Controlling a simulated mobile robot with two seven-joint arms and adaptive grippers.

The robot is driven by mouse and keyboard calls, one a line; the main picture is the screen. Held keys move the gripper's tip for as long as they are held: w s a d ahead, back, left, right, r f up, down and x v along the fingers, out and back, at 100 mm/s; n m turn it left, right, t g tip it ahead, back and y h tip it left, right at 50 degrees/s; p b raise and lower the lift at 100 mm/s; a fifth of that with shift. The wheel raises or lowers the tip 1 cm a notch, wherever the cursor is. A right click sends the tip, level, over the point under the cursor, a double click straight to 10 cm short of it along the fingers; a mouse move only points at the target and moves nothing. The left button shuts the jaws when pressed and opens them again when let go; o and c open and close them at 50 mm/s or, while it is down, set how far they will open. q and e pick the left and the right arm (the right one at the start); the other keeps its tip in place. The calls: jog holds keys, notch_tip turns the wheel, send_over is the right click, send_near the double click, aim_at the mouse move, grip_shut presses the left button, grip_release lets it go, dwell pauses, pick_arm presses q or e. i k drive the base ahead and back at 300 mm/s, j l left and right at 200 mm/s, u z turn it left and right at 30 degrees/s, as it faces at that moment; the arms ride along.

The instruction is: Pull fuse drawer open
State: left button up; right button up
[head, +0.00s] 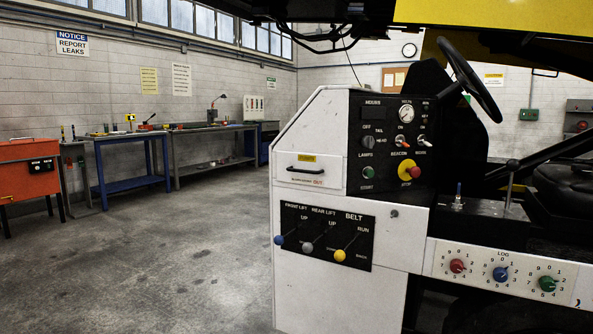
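The fuse drawer (300,179) is a white panel on the left part of the loader's console, with a yellow label above its handle. Its dark bar handle (305,170) runs across the front. The drawer front looks about flush with the console, so it appears closed. Neither of my grippers shows in the head view.
Below the drawer is a black lever panel (326,236) with blue, grey and yellow knobs. A black switch panel (396,144) with a red stop knob sits to its right. A steering wheel (469,79) rises behind. The concrete floor (180,265) at left is clear.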

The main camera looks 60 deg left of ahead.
aim_at(321, 164)
jog(key=u, duration=1.55)
jog(key=i+u, duration=0.2)
jog(key=k, duration=0.1)
